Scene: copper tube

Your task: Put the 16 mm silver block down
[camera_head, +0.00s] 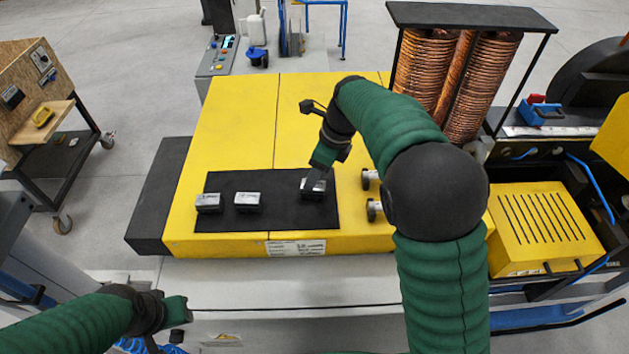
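Three silver blocks are at a black mat (275,212) on the yellow table. The left block (208,203) and the middle block (247,202) lie on the mat, apart from each other. My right gripper (315,184) points down at the mat's right part and is shut on the third silver block (313,191), at or just above the mat; its fingers partly cover this block. The size marks are too small to read. My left gripper (180,312) is at the lower left, in front of the table and away from the blocks; its finger opening cannot be made out.
The yellow table (235,120) is clear behind the mat. Silver knobs (373,211) stick out just right of the mat. Copper coils (452,75) under a black top stand at the back right, and a yellow slotted box (545,228) is at the right.

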